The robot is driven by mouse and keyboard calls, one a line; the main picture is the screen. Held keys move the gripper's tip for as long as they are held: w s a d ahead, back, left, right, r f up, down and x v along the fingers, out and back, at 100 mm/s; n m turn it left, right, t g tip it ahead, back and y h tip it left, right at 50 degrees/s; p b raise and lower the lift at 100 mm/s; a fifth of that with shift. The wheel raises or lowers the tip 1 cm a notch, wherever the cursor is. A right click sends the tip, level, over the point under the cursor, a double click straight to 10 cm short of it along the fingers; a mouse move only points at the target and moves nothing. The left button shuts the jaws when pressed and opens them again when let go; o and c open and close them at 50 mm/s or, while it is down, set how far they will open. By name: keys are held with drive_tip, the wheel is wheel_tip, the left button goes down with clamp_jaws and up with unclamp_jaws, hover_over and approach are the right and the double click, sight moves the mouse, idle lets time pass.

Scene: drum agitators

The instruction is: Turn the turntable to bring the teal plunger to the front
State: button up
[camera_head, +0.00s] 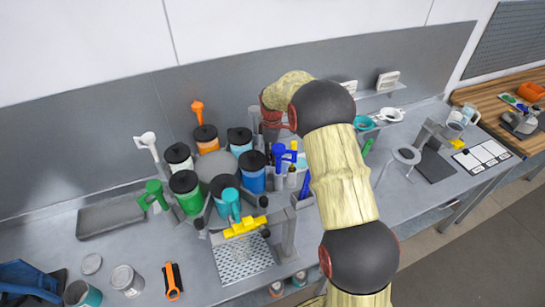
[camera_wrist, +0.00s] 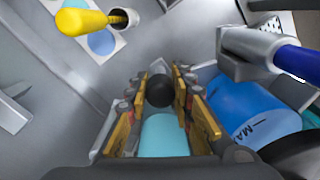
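The turntable carries several lidded drums around a grey hub (camera_head: 215,165). The teal plunger (camera_head: 231,204) has a T-shaped handle and stands at the front, by the teal drum and above a yellow bracket. In the wrist view my gripper (camera_wrist: 161,85) has its fingers on either side of a black knob (camera_wrist: 160,91); whether they touch it is unclear. A light-blue drum (camera_wrist: 163,137) lies beneath, and a blue drum (camera_wrist: 250,110) is to the right. In the head view my arm hides the fingers, behind the turntable's right side.
Orange (camera_head: 197,112), white (camera_head: 149,145), green (camera_head: 155,197) and blue (camera_head: 279,158) plungers stand around the turntable. A perforated drip tray (camera_head: 243,262) is in front. An empty grey tray (camera_head: 112,213) lies left. The back panel is close behind.

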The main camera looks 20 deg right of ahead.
drive_tip(key=shift+o, duration=1.3)
wheel_tip(320, 180, up, 12)
drive_tip(key=shift+w+d+f, duration=0.1)
drive_tip(key=shift+d+f, duration=0.05)
drive_tip(key=shift+f, duration=0.05)
drive_tip(key=shift+r, duration=0.3)
drive_tip(key=shift+f, duration=0.1)
